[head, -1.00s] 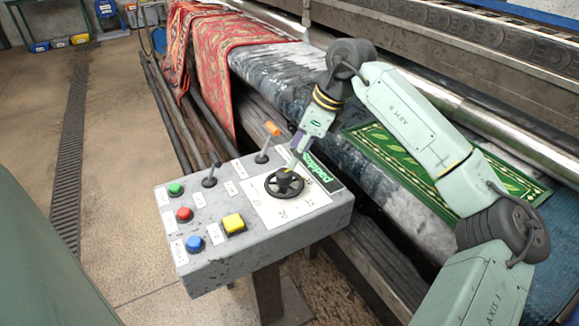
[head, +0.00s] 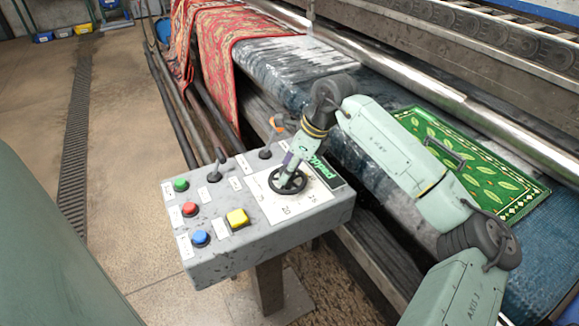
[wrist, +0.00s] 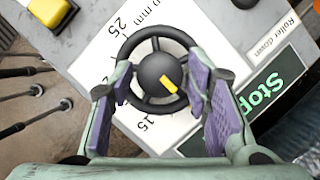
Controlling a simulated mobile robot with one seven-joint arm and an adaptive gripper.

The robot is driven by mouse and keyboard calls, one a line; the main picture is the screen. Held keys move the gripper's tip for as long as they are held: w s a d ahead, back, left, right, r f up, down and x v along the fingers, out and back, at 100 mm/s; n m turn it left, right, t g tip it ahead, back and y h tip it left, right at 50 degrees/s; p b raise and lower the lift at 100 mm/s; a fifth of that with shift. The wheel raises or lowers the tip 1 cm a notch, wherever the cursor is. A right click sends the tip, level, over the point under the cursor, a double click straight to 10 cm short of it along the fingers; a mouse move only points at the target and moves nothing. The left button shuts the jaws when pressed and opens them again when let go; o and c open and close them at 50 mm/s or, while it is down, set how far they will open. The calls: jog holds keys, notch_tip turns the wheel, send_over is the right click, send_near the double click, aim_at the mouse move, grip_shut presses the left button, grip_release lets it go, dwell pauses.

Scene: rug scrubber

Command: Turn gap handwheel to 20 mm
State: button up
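The black gap handwheel (head: 289,187) sits on a white scale plate on top of the grey control box. In the wrist view the handwheel (wrist: 157,45) has a yellow mark (wrist: 169,86) on its hub, pointing to the lower right. The scale plate (wrist: 90,68) shows 25 at upper left and 15 below the wheel; the 20 shows in the head view. My gripper (wrist: 160,82) is open, its two purple-padded fingers on opposite sides of the wheel. I cannot tell whether they touch the rim. In the head view my gripper (head: 288,170) is right over the wheel.
The control box (head: 225,258) also carries green (head: 181,185), red (head: 190,209), blue (head: 200,238) and yellow (head: 237,218) buttons and two levers. A green rug (head: 480,165) lies on the machine bed behind my arm.

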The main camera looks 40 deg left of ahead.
jog(key=c, duration=0.8)
